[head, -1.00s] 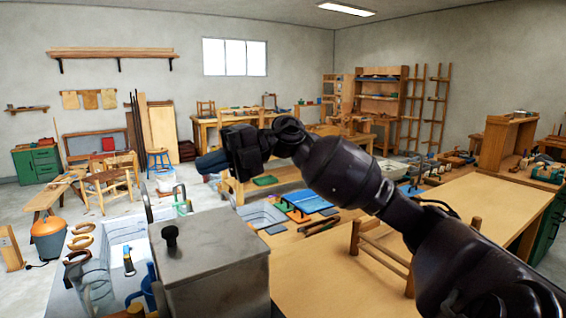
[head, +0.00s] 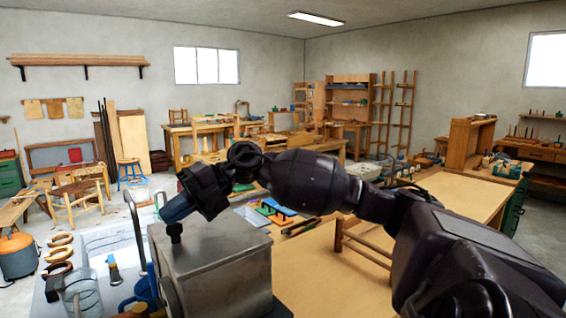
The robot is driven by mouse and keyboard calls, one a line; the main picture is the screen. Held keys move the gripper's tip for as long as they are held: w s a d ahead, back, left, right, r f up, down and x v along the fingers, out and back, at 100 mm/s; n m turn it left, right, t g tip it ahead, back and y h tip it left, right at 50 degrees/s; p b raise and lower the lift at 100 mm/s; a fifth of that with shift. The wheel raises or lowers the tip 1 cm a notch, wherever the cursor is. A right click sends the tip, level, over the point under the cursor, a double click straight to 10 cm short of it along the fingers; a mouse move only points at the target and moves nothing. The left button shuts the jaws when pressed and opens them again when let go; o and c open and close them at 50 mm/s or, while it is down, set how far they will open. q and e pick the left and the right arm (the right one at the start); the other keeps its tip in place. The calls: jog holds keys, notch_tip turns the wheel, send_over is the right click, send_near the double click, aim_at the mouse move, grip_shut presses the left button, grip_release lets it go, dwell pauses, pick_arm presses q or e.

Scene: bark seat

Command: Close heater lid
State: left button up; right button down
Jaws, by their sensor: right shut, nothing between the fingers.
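The heater is a grey metal box (head: 225,285) at the lower middle of the head view. Its lid (head: 215,243) looks flat on top of the box, and I see no clear gap under it. A black knob (head: 175,233) stands on the lid's left side. My right gripper (head: 175,213) is shut and empty, with its blue-grey fingers pointing down and left, just above the knob in the picture. I cannot tell whether they touch. My left gripper is not in view.
A glass beaker (head: 82,292), a blue jug (head: 140,297) and several wooden rings (head: 58,255) stand left of the heater.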

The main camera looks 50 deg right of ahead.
jog(key=shift+a+f, duration=0.15)
jog(key=shift+f, duration=0.25)
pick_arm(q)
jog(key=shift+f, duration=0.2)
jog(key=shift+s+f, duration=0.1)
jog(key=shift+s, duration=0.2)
pick_arm(e)
jog(key=shift+w+r, duration=0.1)
jog(key=shift+r, duration=0.35)
notch_tip(320, 180, up, 3)
jog(key=p, duration=0.3)
jog(key=shift+r, duration=0.2)
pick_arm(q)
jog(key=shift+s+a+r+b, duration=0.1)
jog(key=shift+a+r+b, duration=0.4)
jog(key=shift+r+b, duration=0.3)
pick_arm(e)
notch_tip(320, 180, up, 10)
jog(key=shift+f, duration=0.2)
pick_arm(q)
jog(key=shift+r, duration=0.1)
